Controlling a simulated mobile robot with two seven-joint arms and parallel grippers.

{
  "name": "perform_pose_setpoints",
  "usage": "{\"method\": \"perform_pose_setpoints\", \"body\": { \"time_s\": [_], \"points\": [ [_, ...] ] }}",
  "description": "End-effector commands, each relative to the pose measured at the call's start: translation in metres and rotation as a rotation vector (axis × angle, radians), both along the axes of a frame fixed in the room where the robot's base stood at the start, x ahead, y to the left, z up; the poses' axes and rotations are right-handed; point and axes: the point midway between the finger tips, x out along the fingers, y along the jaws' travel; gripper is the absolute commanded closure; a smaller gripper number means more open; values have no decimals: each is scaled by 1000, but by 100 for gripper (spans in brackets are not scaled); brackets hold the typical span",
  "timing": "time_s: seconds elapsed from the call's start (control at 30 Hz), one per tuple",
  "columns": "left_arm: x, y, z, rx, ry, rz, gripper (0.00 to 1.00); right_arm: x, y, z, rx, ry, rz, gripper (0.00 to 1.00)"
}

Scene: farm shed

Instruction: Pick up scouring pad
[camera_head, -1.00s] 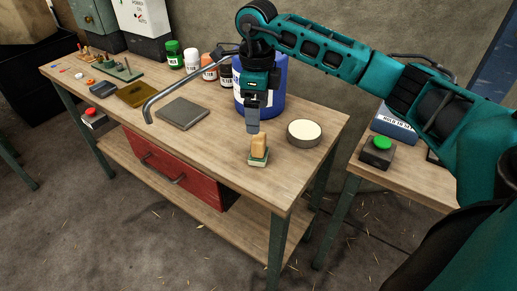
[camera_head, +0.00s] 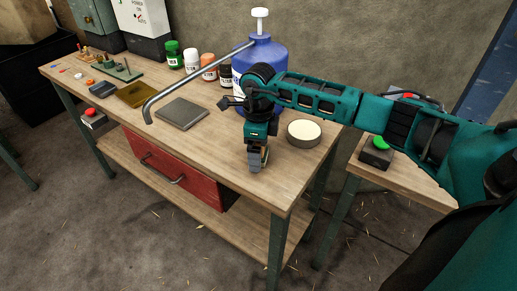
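My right gripper (camera_head: 256,168) points down at the front right part of the wooden workbench (camera_head: 222,160). Its grey fingers stand over the spot where a small block, tan above and green below, showed a second ago. That block looks like the scouring pad. It is now almost wholly hidden behind the fingers, and I cannot tell whether they touch it. Whether the fingers are open or shut is unclear from this angle. My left gripper is not in view.
A round cream-topped tin (camera_head: 304,132) stands close right of the gripper. A big blue pump bottle (camera_head: 262,55) stands behind the arm. A red drawer (camera_head: 180,170) hangs below the benchtop.

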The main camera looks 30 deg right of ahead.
Motion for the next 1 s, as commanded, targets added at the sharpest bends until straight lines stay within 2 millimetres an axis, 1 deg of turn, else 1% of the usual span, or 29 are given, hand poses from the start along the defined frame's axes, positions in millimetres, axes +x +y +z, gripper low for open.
{"method": "perform_pose_setpoints", "body": {
  "time_s": [0.1,0.13,0.7,0.77,0.8,1.0],
  "points": [
    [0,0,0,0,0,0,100,0,0,0,0,0,0,6],
    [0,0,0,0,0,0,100,0,0,0,0,0,0,8],
    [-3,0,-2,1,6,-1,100,0,0,1,1,-1,0,63],
    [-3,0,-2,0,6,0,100,0,0,1,1,-1,0,68],
    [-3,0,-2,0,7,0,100,0,0,1,1,-1,0,72],
    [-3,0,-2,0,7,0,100,0,0,2,1,-1,0,73]
  ]
}}
